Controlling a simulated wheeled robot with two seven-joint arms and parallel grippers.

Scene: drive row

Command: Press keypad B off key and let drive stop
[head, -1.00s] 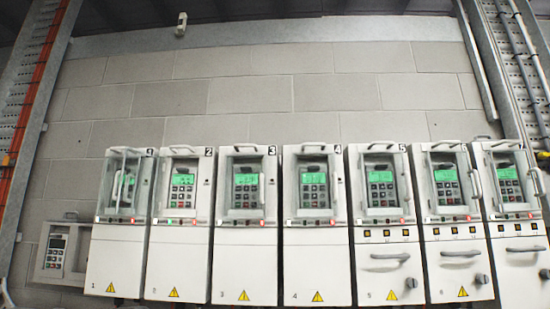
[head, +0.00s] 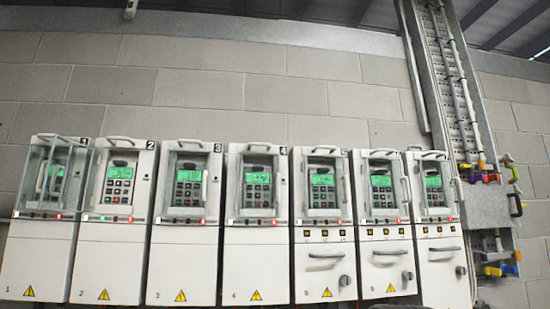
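A row of white drive cabinets stands along a block wall, each with a keypad and lit green screen in its upper part. The drive marked 1 (head: 42,255) has a clear guard in front of its keypad (head: 54,180). Drive 2's keypad (head: 118,187) shows a small green light below it. The keypads of drive 3 (head: 188,187), drive 4 (head: 258,188) and drive 5 (head: 322,189) are in plain view, with two more drives to the right. I can read no letter B on any keypad. Neither of my grippers is in view.
Drives at the right have pull handles (head: 327,256) and round knobs (head: 345,281). Bar handles stick out at several keypad frames. A grey box with coloured handles (head: 488,172) hangs right of the row, under a cable tray (head: 452,80). Bare wall (head: 220,88) lies above.

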